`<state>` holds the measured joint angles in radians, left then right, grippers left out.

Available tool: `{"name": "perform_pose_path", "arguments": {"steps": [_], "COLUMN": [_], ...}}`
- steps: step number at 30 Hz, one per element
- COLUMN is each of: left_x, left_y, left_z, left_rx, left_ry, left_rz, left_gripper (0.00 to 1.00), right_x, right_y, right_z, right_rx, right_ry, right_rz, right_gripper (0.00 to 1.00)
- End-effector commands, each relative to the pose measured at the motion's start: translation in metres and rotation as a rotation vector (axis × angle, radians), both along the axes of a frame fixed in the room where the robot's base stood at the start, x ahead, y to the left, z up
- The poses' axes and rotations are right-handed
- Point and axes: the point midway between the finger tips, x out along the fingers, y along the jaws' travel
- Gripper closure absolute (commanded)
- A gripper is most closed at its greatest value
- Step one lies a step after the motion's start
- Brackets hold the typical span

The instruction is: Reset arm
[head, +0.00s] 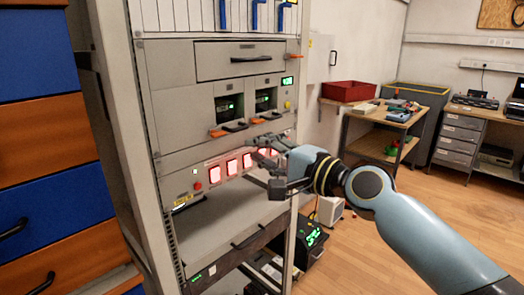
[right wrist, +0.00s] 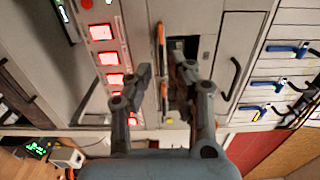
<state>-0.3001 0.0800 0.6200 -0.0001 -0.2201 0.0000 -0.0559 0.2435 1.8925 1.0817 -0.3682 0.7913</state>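My right gripper (head: 264,160) is in front of the grey rack (head: 178,82), at the right end of a row of red-lit square buttons (head: 232,167). In the right wrist view its two fingers (right wrist: 163,85) are apart, with nothing seen held between them. An orange-edged handle (right wrist: 162,45) on the rack front shows beyond the gap; I cannot tell how far it is from the fingertips. The red-lit buttons (right wrist: 108,57) lie left of the fingers there. My left gripper is not in view.
Two bays with orange and black handles (head: 219,133) sit above the button row. Below it is an open shelf. A blue and orange drawer cabinet (head: 40,130) stands left. The wooden floor (head: 375,240) at right is clear.

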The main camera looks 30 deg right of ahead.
Motion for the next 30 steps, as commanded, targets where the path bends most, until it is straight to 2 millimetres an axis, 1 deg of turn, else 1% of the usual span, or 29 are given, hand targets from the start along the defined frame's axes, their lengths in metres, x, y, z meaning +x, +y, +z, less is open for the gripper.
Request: {"name": "perform_pose_path", "arguments": {"steps": [11,13,14,15,17,18,20,21,23,24,26,27,29,30], "left_x": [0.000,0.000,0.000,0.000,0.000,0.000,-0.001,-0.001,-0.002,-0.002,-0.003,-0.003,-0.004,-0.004], "left_y": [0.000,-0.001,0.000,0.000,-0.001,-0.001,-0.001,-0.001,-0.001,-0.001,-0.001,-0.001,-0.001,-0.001], "left_z": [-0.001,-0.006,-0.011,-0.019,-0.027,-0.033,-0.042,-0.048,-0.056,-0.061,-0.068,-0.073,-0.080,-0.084], "left_rx": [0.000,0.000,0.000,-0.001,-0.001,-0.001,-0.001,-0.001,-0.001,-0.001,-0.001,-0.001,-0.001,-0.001], "left_ry": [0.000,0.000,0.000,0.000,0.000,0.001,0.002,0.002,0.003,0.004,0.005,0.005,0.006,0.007], "left_rz": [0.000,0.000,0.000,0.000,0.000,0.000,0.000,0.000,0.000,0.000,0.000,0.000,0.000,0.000], "left_gripper": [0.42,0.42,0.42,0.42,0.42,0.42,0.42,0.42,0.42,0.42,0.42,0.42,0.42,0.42], "right_x": [0.000,-0.002,-0.004,-0.007,-0.010,-0.013,-0.019,-0.025,-0.037,-0.046,-0.064,-0.077,-0.099,-0.116], "right_y": [0.000,0.001,0.001,0.002,0.000,-0.002,-0.007,-0.011,-0.017,-0.021,-0.027,-0.030,-0.035,-0.039], "right_z": [-0.001,-0.011,-0.020,-0.036,-0.068,-0.095,-0.142,-0.176,-0.226,-0.258,-0.306,-0.337,-0.382,-0.411], "right_rx": [0.000,0.001,0.004,0.009,0.010,0.001,-0.024,-0.052,-0.106,-0.147,-0.213,-0.262,-0.337,-0.390], "right_ry": [0.001,0.009,0.016,0.034,0.078,0.117,0.183,0.230,0.298,0.342,0.408,0.451,0.515,0.559], "right_rz": [0.000,0.000,0.000,-0.002,-0.011,-0.021,-0.040,-0.053,-0.069,-0.076,-0.081,-0.080,-0.074,-0.065], "right_gripper": [0.81,0.81,0.81,0.81,0.81,0.81,0.81,0.81,0.81,0.81,0.81,0.81,0.81,0.81]}}
